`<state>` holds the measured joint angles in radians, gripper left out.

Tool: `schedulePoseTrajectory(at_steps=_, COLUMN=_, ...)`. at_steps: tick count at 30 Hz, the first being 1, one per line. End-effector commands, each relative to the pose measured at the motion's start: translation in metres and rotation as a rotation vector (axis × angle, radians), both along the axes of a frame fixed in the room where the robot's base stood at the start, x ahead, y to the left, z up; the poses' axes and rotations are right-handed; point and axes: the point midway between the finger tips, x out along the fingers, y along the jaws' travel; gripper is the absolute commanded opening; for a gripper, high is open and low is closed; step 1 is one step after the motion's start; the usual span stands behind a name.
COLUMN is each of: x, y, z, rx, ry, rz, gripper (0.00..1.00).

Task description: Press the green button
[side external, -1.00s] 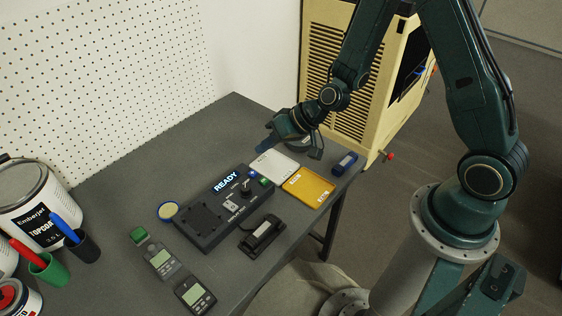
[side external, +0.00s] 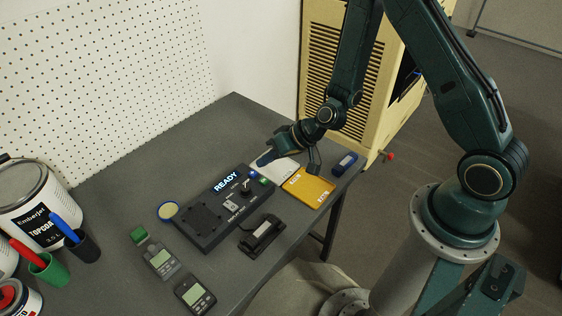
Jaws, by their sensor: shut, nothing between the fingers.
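The dark control box (side external: 205,222) lies on the grey table with a lit READY display (side external: 226,181). A small green button (side external: 264,181) is at its right end, next to a small blue one (side external: 253,174). My gripper (side external: 262,162) is shut and empty. Its fingertips point down and left and appear just above and behind the blue and green buttons, over the edge of the white case. I cannot tell the exact gap, but the green button stays in sight and shows no contact.
The white case (side external: 284,172) and a yellow case (side external: 308,188) lie right of the box, with a blue item (side external: 345,163) beyond. A black holder (side external: 262,234) and handheld meters (side external: 162,262) lie in front. A paint can (side external: 32,203) stands left.

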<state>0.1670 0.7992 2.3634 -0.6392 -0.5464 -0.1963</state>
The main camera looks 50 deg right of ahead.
Motion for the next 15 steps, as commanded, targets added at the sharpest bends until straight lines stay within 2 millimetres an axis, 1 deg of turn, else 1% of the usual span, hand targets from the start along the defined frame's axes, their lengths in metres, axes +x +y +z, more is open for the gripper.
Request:
schedulePoseTrajectory(at_steps=1, x=-0.001, y=0.0, z=-0.007, rx=0.0, ry=0.004, rz=0.0, gripper=0.0)
schedulePoseTrajectory(at_steps=7, x=-0.001, y=0.0, z=-0.025, rx=0.002, ry=0.004, rz=-0.001, gripper=0.0)
schedulePoseTrajectory(at_steps=15, x=0.0, y=0.0, z=-0.038, rx=0.001, ry=0.0, rz=-0.001, gripper=0.0)
